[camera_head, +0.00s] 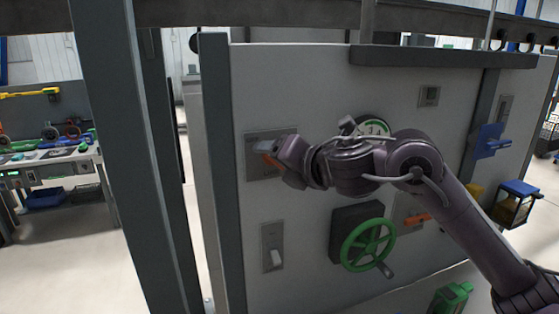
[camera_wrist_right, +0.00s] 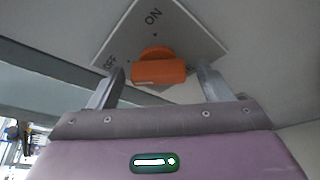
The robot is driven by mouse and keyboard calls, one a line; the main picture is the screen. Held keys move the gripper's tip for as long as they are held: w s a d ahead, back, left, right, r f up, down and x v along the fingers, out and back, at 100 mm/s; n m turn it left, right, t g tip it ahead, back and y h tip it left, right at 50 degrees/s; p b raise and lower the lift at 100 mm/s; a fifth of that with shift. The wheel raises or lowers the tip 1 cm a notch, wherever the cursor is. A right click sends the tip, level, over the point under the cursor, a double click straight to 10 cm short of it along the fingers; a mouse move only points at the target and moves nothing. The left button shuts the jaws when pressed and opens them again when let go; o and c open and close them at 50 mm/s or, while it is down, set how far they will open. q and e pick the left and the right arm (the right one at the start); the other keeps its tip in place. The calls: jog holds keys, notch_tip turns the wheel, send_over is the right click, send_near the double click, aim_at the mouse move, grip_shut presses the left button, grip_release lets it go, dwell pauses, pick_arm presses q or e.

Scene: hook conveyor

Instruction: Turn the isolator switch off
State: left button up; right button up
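The isolator switch is an orange rotary handle (camera_head: 271,159) on a square grey plate (camera_head: 256,172) at the upper left of the panel. In the right wrist view the orange handle (camera_wrist_right: 158,72) lies between my fingertips, and the plate (camera_wrist_right: 190,40) carries the words ON and OFF. My right gripper (camera_head: 266,149) is at the switch, and it also shows in the wrist view (camera_wrist_right: 158,82). Its fingers stand apart with a gap on each side of the handle. Which label the handle points to is hard to tell. My left gripper is out of view.
Below the switch is a plate with a white toggle (camera_head: 276,259). A green handwheel (camera_head: 368,245) juts out at the lower middle, under my right arm. A dark post (camera_head: 128,150) stands left of the panel.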

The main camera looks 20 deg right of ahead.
jog(key=b+v, duration=0.2)
jog(key=v, duration=0.6)
dwell(0.5)
